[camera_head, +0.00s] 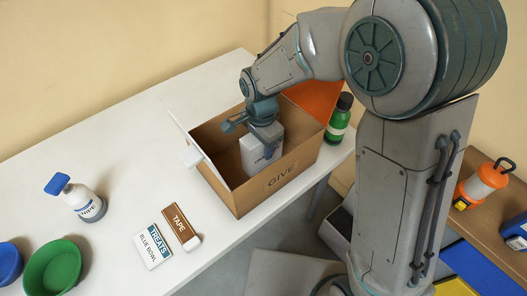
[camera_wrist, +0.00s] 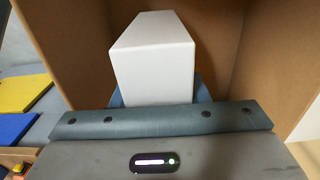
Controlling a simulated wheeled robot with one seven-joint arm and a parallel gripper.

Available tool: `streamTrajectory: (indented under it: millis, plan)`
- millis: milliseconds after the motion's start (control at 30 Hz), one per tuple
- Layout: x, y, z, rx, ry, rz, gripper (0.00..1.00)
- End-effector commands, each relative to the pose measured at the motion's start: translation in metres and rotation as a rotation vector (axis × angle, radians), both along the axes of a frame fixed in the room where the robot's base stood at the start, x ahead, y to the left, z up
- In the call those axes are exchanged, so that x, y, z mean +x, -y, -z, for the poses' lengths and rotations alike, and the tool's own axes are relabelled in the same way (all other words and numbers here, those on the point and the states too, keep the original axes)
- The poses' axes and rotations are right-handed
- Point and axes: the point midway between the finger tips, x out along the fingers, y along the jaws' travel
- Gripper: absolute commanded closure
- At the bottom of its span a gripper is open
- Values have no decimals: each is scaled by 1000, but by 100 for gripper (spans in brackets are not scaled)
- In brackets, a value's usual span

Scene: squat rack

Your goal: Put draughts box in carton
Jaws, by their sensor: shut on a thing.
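A cardboard carton (camera_head: 281,181) marked GIVE stands open on the white table. A white box (camera_head: 253,158) with dark print on its side, seemingly the draughts box, is inside the carton's opening in the head view. My gripper (camera_head: 262,137) is shut on its upper part. In the wrist view the white box (camera_wrist: 155,62) stands out from between my fingers, with the carton's brown walls (camera_wrist: 78,45) around it. The lettering is too small to read, and I cannot tell whether the box touches the carton's floor.
A green bottle (camera_head: 339,118) stands close to the carton's right side. A spray bottle (camera_head: 83,201), a brown TAPE box (camera_head: 181,223), a TREATS card (camera_head: 153,246) and a green bowl (camera_head: 53,267) are on the table's left part. An orange lantern (camera_head: 482,184) is on a wooden surface at right.

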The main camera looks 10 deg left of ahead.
Motion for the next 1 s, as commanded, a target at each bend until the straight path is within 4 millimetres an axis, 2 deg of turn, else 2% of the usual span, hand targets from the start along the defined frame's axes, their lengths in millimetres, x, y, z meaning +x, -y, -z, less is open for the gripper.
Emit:
streamTrajectory:
  millis: [200, 567, 600, 667, 1000]
  plan:
    - [1, 2, 30, -1, -2, 5, 92]
    - [1, 2, 35, 1, 1, 6, 92]
    - [1, 2, 35, 0, 0, 6, 54]
    - [1, 2, 34, 0, 0, 6, 37]
    - [1, 2, 32, 0, 0, 5, 37]
